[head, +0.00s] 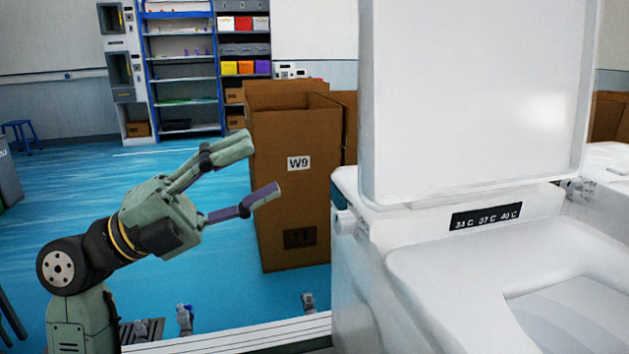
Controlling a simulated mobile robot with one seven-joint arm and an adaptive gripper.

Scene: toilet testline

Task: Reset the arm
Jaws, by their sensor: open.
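My gripper (257,170) is left of the middle in the head view. My arm rises from the lower left and is bent. A white toilet (440,225) with its lid raised (470,100) stands to the right, apart from the gripper.
A strip with temperature labels (486,217) is on the toilet. A blue shelf rack (183,75) with bins stands at the back. Small fixtures (184,318) line a white-edged rail below the gripper. Blue floor (60,200) at left is mostly clear.

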